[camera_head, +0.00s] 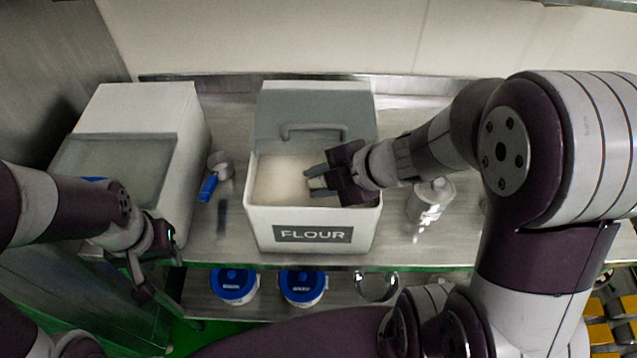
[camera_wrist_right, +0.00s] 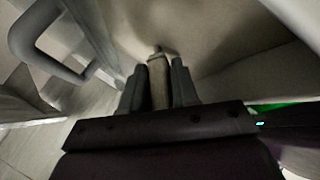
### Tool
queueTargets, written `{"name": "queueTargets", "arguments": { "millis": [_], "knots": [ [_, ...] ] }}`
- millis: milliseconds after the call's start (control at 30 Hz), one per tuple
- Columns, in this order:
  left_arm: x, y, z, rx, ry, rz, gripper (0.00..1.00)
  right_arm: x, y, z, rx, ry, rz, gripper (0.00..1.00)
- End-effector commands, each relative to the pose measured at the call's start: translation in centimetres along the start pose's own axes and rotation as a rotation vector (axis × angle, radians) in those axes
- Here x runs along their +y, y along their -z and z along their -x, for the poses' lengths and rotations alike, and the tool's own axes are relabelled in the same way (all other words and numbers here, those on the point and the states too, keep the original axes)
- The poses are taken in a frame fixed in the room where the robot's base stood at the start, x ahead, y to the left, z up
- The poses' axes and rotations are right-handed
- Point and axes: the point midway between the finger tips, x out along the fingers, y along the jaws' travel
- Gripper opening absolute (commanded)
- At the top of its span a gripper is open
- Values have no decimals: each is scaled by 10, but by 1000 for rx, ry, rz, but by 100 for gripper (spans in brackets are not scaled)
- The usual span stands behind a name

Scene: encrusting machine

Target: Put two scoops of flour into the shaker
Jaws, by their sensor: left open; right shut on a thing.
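The white flour bin (camera_head: 255,225), labelled FLOUR, stands in the middle of the counter with its grey lid raised at the back. Flour (camera_head: 275,175) shows inside it. My right gripper (camera_head: 318,184) is inside the bin's opening, shut on the light handle of a scoop, which also shows between the fingers in the right wrist view (camera_wrist_right: 158,82). The scoop's bowl is hidden or cannot be made out against the flour. A pale shaker (camera_head: 432,195) stands right of the bin. My left gripper (camera_head: 140,285) is open and empty at the counter's front left.
A second white bin (camera_head: 190,130) with a closed grey lid stands at left. A small metal cup with a blue handle (camera_head: 208,188) lies between the bins. Blue-lidded tubs (camera_head: 234,285) and a metal bowl (camera_head: 376,286) sit on the lower shelf.

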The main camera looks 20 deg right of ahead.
Motion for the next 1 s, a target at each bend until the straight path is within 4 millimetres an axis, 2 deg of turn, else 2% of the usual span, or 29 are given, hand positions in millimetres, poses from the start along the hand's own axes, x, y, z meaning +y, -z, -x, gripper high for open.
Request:
{"name": "queueTargets", "arguments": {
  "millis": [33,367,433,600,700,1000],
  "knots": [
    [0,-1,-10,0,0,0,40,-4,-3,-3,1,-16,5,0],
    [0,-5,-41,0,0,0,40,-15,1,13,37,-203,73,0],
    [0,-3,-24,-1,0,0,40,-11,7,22,51,-221,78,0],
    [0,-1,-7,0,0,0,40,-17,8,27,61,-275,95,0],
    [0,0,-4,0,0,0,40,-24,8,33,74,-358,121,0],
    [0,3,24,0,0,0,40,-7,22,58,84,-400,147,0]
  ]
}}
